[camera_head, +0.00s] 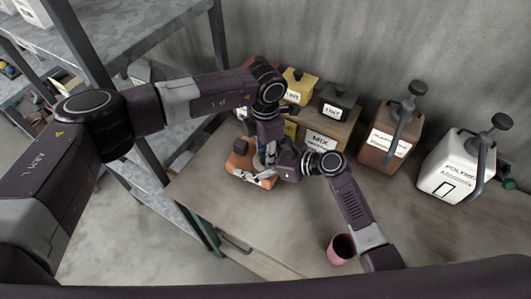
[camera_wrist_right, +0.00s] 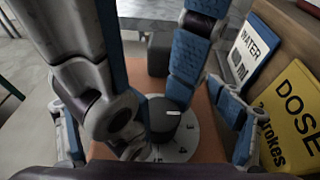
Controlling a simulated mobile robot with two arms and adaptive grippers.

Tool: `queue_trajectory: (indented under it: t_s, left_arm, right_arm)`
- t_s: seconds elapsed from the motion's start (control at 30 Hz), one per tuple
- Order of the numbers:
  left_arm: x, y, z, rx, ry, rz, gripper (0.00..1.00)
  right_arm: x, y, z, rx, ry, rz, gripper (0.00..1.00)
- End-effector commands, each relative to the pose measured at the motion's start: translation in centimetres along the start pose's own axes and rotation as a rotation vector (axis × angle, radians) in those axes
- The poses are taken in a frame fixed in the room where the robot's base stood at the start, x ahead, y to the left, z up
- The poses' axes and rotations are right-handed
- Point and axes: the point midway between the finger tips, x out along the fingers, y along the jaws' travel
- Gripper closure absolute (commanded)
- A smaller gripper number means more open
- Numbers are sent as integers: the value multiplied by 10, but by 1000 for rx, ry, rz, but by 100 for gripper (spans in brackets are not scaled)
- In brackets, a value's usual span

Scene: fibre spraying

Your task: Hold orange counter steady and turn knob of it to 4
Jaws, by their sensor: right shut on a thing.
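The orange counter (camera_head: 240,172) stands on the table. In the right wrist view its orange body (camera_wrist_right: 206,130) carries a dark knob (camera_wrist_right: 160,122) with a white mark pointing right, over a pale dial (camera_wrist_right: 180,152). The numerals 3, 4 and 5 show below and right of the knob; the mark is above the 3. My right gripper (camera_wrist_right: 153,135) has its fingers on either side of the counter body and is shut on it. My left gripper (camera_head: 262,154) reaches down from above, its fingers either side of the knob; their contact with it is unclear.
A yellow dose sign (camera_wrist_right: 289,115) and a water sign (camera_wrist_right: 245,50) stand close right of the counter. A pink cup (camera_head: 341,248) stands near the front. The table's left edge is close.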

Motion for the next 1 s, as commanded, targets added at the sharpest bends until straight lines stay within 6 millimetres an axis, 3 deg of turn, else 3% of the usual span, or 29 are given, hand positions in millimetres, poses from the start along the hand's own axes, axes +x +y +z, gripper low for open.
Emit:
queue_trajectory:
  t_s: [0.13,0.43,0.73,1.0]
  left_arm:
    - [0,0,0,0,0,0,69]
    - [0,0,0,0,0,0,100]
    - [-1,0,0,46,0,1,100]
    - [-1,0,1,217,-1,2,100]
  right_arm:
    - [0,0,-1,-1,2,0,57]
    - [0,0,-1,-1,2,0,57]
    - [0,0,-1,-1,2,0,57]
    - [0,0,-1,-1,2,0,57]
